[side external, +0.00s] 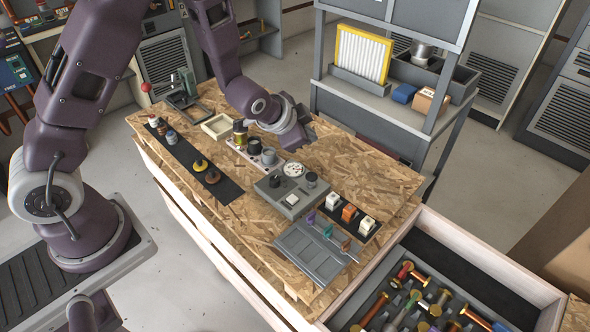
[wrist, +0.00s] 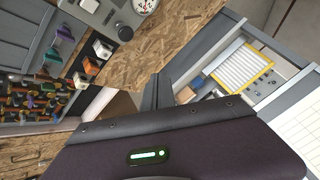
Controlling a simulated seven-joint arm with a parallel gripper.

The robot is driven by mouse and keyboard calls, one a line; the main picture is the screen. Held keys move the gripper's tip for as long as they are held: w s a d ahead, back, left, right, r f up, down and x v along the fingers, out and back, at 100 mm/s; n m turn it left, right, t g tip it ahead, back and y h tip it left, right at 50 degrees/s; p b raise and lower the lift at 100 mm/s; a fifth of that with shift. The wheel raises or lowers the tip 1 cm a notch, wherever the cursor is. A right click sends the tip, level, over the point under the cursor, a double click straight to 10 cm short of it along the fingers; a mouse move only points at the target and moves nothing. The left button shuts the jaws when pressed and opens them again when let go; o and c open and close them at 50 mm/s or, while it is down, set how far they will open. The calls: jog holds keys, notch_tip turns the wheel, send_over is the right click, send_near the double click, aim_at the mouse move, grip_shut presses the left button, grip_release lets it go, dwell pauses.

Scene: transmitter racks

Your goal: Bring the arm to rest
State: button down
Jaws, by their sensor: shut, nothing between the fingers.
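My gripper (wrist: 157,84) is shut and empty in the wrist view, its dark narrow fingers pointing away over the edge of the wooden bench. In the side view my wrist hangs above the back edge of the chipboard bench top (side external: 330,158), and the fingers are mostly hidden there. The gripper is apart from the things on the bench. A grey box with a round white dial (side external: 294,169) stands in front of it, and the dial also shows in the wrist view (wrist: 144,6).
A grey shelf unit holds a yellow-framed filter (side external: 362,54) behind the bench. An open drawer (side external: 455,262) with several coloured tubes is at the front right. Small blocks (side external: 348,213), a grey tray (side external: 310,250) and a black mat (side external: 200,165) with knobs lie on the bench.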

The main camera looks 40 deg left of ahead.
jog(key=s+r+n, duration=0.3)
jog(key=s+r, duration=0.4)
jog(key=r, duration=0.5)
jog(key=s+r+n+g, duration=0.1)
jog(key=s+r, duration=0.3)
jog(key=s, duration=0.8)
jog(key=s+r+n+g, duration=0.2)
jog(key=s+r, duration=0.2)
jog(key=s, duration=0.8)
jog(key=shift+s+h, duration=0.25)
jog(key=shift+h, duration=0.15)
jog(key=shift+d+r, duration=0.1)
jog(key=shift+r, duration=0.05)
